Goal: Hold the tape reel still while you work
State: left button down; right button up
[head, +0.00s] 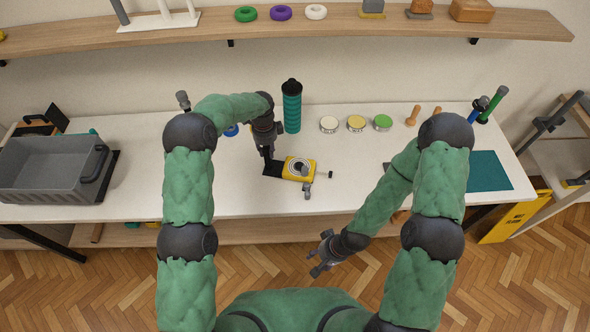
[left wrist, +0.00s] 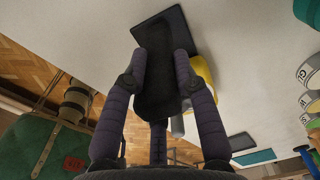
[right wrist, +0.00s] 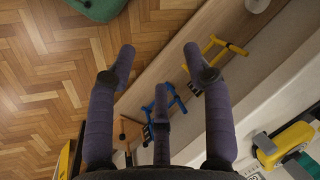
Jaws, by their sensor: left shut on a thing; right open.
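The tape reel (head: 299,168) lies on the white bench, with a yellow body, a pale round coil and a dark flat part on its left. A small grey part sticks out at its front and a dark knob at its right. My left gripper (head: 268,158) comes down at its left end. In the left wrist view my left gripper (left wrist: 161,62) is shut on its black grip (left wrist: 158,88); the yellow body (left wrist: 203,72) is partly hidden behind a finger. My right gripper (head: 321,257) is open and empty, in front of the bench edge; its fingers (right wrist: 160,55) are spread wide.
A grey crate (head: 48,168) stands at the left. Behind the reel are a teal bottle (head: 291,110) and several round tins (head: 356,123). A teal mat (head: 489,171) lies at the right. A shelf (head: 340,20) runs above. Bare bench lies right of the reel.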

jog(key=w+r+m+t, duration=0.1)
jog(key=w+m, duration=0.1)
jog(key=w, duration=0.3)
jog(key=w+a+r+m+t, duration=0.1)
jog(key=w+t, duration=0.1)
jog(key=w, duration=0.3)
jog(key=w+a+r+m+t+h, duration=0.1)
jog(key=w+r+m+t, duration=0.1)
jog(key=w, duration=0.3)
jog(key=shift+m, duration=0.3)
jog(key=w+a+r+m+t+h, duration=0.1)
jog(key=w+a+r+m+t, duration=0.1)
jog(key=w+r+m+t, duration=0.7)
jog(key=w+d+r+g+h, duration=0.2)
jog(key=w+d+g+h, duration=0.25)
jog(key=w+d, duration=0.3)
jog(key=m+g+y, duration=0.3)
jog(key=m+g, duration=0.7)
jog(key=m, duration=0.2)
send_near(305, 168)
jog(key=shift+h, duration=0.25)
jog(key=shift+a+f, duration=0.15)
jog(key=shift+f, duration=2.7)
jog(key=shift+a+f, duration=0.1)
jog(key=shift+f, duration=2.75)
